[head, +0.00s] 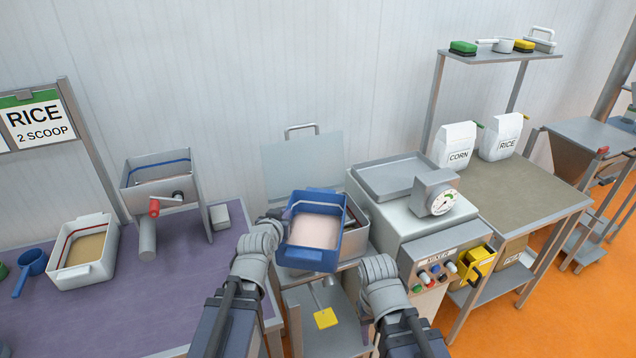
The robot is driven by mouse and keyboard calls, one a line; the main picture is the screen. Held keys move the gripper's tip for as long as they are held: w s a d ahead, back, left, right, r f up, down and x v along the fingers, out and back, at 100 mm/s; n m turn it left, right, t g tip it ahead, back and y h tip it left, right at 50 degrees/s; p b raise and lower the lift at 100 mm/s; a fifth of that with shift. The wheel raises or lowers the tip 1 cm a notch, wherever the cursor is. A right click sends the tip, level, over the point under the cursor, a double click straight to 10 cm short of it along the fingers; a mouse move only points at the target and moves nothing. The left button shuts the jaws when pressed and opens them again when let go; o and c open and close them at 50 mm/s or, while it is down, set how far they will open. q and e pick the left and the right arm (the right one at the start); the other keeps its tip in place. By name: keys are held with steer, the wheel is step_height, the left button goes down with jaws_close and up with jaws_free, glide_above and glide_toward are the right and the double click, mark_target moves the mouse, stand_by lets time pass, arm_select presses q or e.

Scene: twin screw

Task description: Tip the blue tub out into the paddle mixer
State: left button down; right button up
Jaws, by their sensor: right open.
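The blue tub (313,260) is at the centre of the head view, with pale pinkish powder (314,231) inside. It looks roughly upright, over or in front of the paddle mixer's opening; I cannot tell whether it rests on something. The mixer (405,228) has a labelled control panel and its lid (303,152) stands raised behind the tub. The tub hides the mixer's bowl and paddles. My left gripper (280,218) is at the tub's left side, its fingers mostly hidden. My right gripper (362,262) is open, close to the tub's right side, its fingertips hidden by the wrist.
A white tub (84,270) of tan grain and a blue scoop (31,265) are on the purple bench at left, near a crank-handled hopper (160,185). CORN and RICE bags stand on the right table (510,215).

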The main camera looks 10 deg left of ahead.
arm_select(q)
steer(key=shift+r, duration=0.1)
stand_by(0.4)
step_height(320, 180, up, 3)
steer(key=p, duration=0.3)
stand_by(0.9)
